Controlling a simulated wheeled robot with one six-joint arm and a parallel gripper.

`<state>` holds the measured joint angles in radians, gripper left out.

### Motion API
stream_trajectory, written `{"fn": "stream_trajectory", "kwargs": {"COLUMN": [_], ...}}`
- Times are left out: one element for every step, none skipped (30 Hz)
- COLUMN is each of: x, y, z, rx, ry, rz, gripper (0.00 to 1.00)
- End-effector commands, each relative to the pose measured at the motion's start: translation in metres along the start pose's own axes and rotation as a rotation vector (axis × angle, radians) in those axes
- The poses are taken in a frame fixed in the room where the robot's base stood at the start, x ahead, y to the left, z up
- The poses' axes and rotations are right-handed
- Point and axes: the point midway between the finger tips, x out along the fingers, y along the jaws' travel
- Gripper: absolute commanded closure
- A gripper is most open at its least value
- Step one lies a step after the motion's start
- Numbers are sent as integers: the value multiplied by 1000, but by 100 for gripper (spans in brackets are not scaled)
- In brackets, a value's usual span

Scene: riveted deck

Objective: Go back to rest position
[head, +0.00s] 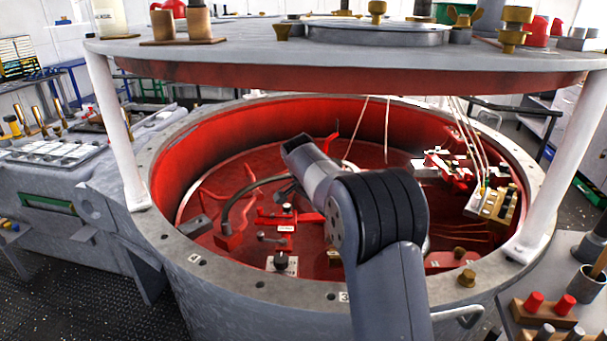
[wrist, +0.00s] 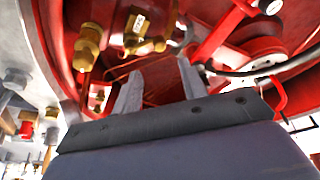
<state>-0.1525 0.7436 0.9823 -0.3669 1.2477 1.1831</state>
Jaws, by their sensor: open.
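My gripper (wrist: 158,92) shows in the wrist view with its two pale fingers apart and nothing visible between them. Brass fittings and red parts lie beyond the fingers. In the head view my arm reaches over the rim of a large round vessel (head: 170,235) with a red interior. Its forearm is bent down toward the vessel's inside, and the gripper is mostly hidden behind it.
A round grey lid plate (head: 240,50) stands on white posts (head: 113,130) above the vessel. Inside are a curved hose (head: 232,205), a red bracket (head: 285,218) and a brass-topped block (head: 492,203). A rack with red-topped pegs (head: 545,312) stands at the lower right.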

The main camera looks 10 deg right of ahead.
Motion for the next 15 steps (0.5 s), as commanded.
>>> {"fn": "stream_trajectory", "kwargs": {"x": [7, 11, 17, 22, 27, 35, 41, 46, 54, 60, 65, 72, 77, 81, 86], "y": [1, 1, 1, 1, 1, 1, 1, 1, 1, 1, 1, 1, 1, 1, 1], "z": [0, 1, 1, 1, 1, 1, 1, 0, 0, 0, 0, 0, 1, 1, 1], "rx": [0, 0, -1, -1, -1, -1, -1, 0, 0, 0, 0, 0, 0, 0, 0], "ry": [-2, -2, -2, -2, -2, -2, -2, -2, -2, -2, -2, -2, -2, -2, -2], "rz": [4, 5, 5, 5, 6, 5, 6, 6, 5, 6, 5, 5, 5, 5, 4], "gripper": [59, 59, 59, 59, 59, 59, 59, 59, 59, 59, 59, 59, 59, 59, 59]}}
